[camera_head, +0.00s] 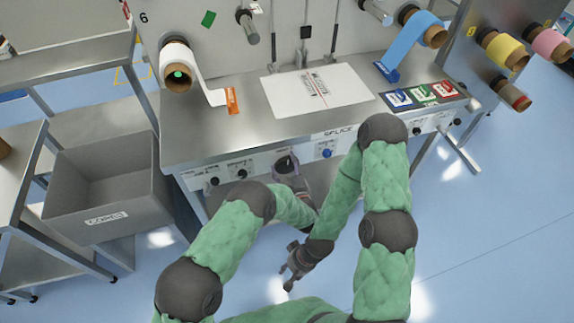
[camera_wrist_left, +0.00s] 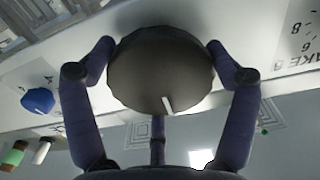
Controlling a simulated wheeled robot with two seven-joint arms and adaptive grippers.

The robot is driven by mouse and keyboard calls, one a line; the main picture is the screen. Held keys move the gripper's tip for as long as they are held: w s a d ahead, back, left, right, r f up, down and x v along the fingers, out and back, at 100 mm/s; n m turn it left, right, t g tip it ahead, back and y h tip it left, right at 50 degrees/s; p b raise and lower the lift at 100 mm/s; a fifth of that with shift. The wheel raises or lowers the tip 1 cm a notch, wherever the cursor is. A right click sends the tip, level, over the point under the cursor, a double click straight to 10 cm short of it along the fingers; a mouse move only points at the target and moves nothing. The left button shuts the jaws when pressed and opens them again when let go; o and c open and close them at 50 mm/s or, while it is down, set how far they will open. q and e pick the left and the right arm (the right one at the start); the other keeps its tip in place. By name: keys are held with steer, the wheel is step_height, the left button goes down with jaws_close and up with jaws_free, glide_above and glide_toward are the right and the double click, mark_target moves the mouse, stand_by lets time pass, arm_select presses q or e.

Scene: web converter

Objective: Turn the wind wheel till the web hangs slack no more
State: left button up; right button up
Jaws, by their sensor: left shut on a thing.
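My left gripper (camera_head: 286,164) is at the front panel under the bench. In the left wrist view its fingers close around a dark round knob (camera_wrist_left: 160,70) with a white mark at its lower edge. The knob's label is cut off, so I cannot tell if it is the wind wheel. A white roll (camera_head: 174,54) sits at the upper left; its white web (camera_head: 207,84) runs down to an orange tab (camera_head: 232,100) on the bench. A blue roll (camera_head: 431,30) has a blue web (camera_head: 403,48) reaching the bench. My right gripper (camera_head: 290,270) hangs low, away from the panel; its fingers are unclear.
The white splice plate (camera_head: 315,92) lies mid-bench, with coloured cards (camera_head: 423,94) to its right. The panel also carries a blue knob (camera_head: 326,153). A grey bin (camera_head: 105,180) stands at the left. Yellow and pink rolls (camera_head: 502,50) hang at the right. Blue floor lies free in front.

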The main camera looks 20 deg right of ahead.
arm_select(q)
steer(key=shift+w+r, duration=0.1)
steer(key=m, duration=0.4)
steer(key=shift+b, duration=0.35)
steer(key=m, duration=0.5)
steer(key=shift+r+m, duration=0.15)
steer(key=shift+m, duration=0.15)
steer(key=m, duration=0.5)
steer(key=shift+w+d+r, duration=0.1)
steer(key=shift+m, duration=2.3)
steer(key=o, duration=0.9)
steer(key=shift+o, duration=0.2)
steer(key=shift+d+f, duration=0.1)
steer(key=shift+f, duration=0.1)
